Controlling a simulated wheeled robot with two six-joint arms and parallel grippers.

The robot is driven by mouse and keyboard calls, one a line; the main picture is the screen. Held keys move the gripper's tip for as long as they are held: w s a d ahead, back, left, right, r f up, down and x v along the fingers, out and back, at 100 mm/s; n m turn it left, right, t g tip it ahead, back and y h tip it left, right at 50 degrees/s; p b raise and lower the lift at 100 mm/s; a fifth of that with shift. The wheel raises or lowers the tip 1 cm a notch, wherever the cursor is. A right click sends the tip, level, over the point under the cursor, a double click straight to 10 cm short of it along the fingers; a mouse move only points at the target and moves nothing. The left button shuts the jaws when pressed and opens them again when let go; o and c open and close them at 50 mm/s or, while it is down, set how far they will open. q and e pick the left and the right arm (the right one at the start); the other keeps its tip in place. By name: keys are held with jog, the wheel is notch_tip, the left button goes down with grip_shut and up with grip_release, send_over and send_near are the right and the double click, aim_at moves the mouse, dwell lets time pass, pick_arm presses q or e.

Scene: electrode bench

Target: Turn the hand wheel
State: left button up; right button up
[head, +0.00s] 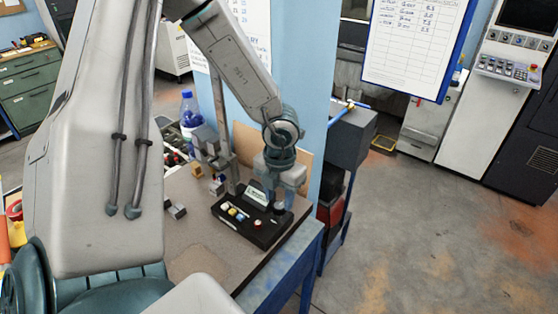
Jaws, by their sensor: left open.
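My left gripper (279,197) reaches down from above to the right end of a black box (253,232) on the bench. Its two fingers are open and stand apart. A small dark round piece (279,207) with a paler top shows between or just behind the fingertips; I cannot tell if they touch it. I cannot make out a hand wheel for certain; this piece may be part of it, and my gripper partly hides that area. My right gripper is not in view.
The box carries small coloured buttons and a white label (256,197). A grey upright stand (222,150), small metal blocks (177,210) and a blue-capped bottle (189,110) are on the bench (200,245). A blue post (303,70) rises behind. The bench front is clear.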

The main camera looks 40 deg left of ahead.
aim_at(279, 211)
pick_arm(q)
notch_tip(279, 211, down, 2)
jog(key=shift+f, duration=0.25)
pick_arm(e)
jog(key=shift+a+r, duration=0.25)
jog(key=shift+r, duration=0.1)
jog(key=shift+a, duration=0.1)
